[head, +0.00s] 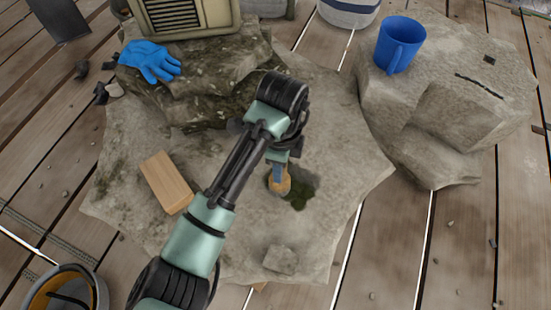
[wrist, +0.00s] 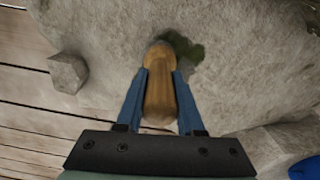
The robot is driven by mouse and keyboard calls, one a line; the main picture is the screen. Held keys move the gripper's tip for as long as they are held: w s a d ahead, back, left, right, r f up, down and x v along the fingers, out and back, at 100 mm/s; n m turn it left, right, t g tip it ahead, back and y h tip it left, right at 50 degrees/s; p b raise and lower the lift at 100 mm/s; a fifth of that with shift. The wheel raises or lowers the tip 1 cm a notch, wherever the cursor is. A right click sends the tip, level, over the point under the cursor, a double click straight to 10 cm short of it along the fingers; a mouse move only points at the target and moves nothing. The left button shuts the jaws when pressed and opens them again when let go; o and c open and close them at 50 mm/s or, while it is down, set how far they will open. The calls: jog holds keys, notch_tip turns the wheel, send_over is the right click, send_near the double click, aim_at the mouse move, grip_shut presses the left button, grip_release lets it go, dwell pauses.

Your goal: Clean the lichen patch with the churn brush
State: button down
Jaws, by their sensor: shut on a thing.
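The lichen patch (head: 299,193) is a dark green stain on the flat grey stone slab (head: 340,180). It also shows in the wrist view (wrist: 184,50), just beyond the brush. The churn brush (head: 279,182) has a tan wooden handle, seen close in the wrist view (wrist: 160,92). My gripper (head: 280,172) is shut on the handle, with a blue finger on each side of it in the wrist view (wrist: 160,78). The brush's far end is at the left edge of the patch. Its bristles are mostly hidden, and I cannot tell whether they touch the stone.
A wooden block (head: 166,181) lies left on the slab, and a small stone (head: 281,259) lies near its front. Blue gloves (head: 150,61) and a radio (head: 184,14) are at the back. A blue mug (head: 398,46) stands on the right rock. A bucket (head: 65,290) is front left.

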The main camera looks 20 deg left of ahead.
jog(key=shift+s+d+r+p, duration=0.15)
jog(key=shift+d+p, duration=0.1)
jog(key=shift+d, duration=0.2)
jog(key=shift+s+d+f+p, duration=0.1)
jog(key=shift+s+d+p, duration=0.1)
jog(key=shift+d, duration=0.25)
jog(key=shift+s+d+p, duration=0.2)
jog(key=shift+d+p, duration=0.2)
jog(key=shift+d, duration=0.35)
jog(key=shift+s+d+p, duration=0.15)
jog(key=shift+d+p, duration=0.25)
jog(key=shift+d, duration=0.3)
jog(key=shift+d, duration=0.1)
jog(key=shift+s+d+p, duration=0.25)
jog(key=shift+d+p, duration=0.1)
jog(key=shift+d, duration=0.35)
jog(key=shift+s+d+p, duration=0.2)
jog(key=shift+d+p, duration=0.15)
jog(key=shift+d, duration=0.3)
jog(key=shift+w+d+p, duration=0.3)
jog(key=shift+w, duration=0.65)
jog(key=shift+a, duration=0.1)
